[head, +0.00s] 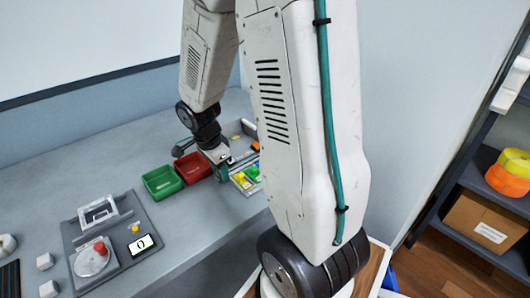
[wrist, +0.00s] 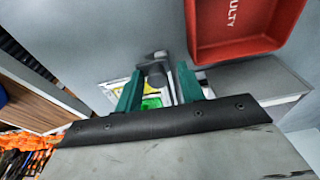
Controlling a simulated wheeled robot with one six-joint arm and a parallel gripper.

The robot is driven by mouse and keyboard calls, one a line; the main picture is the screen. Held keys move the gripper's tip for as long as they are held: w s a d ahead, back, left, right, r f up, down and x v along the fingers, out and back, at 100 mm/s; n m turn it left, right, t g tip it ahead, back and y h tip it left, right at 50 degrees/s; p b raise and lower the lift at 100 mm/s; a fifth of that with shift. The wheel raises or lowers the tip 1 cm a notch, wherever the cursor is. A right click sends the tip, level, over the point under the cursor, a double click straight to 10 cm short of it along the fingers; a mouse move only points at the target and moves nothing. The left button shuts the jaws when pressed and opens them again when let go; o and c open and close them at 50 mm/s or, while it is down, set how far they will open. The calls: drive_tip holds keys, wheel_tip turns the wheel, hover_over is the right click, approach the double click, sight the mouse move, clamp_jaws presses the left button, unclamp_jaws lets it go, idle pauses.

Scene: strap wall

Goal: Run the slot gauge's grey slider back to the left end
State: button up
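The slot gauge (head: 240,180) looks to be the pale plate with yellow and green patches on the bench, partly hidden behind my arm in the head view. In the wrist view its white and green face (wrist: 151,102) shows between and beside my fingers. A grey knob (wrist: 157,74), which looks like the slider, stands between the fingertips. My gripper (wrist: 159,72) is open, one green finger on each side of the knob, with a visible gap on both sides. In the head view my gripper (head: 218,157) is small, beside the gauge; the slot is hidden.
A red bin (wrist: 249,50), lettered "ULTY" where visible, stands close to the right finger; a green bin (head: 162,182) is beside it. A grey panel (head: 110,240) with a handle, a red knob and a display lies at left. Bench between is clear.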

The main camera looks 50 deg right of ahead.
drive_tip(key=shift+s+a+f, duration=0.15)
drive_tip(key=shift+s+f, duration=0.2)
drive_tip(key=shift+f, duration=0.05)
drive_tip(key=shift+w+r, duration=0.15)
drive_tip(key=shift+r, duration=2.95)
drive_tip(key=shift+w, duration=0.1)
drive_tip(key=c, duration=0.4)
drive_tip(key=shift+r, duration=0.25)
drive_tip(key=shift+c, duration=1.3)
drive_tip(key=shift+r, duration=2.75)
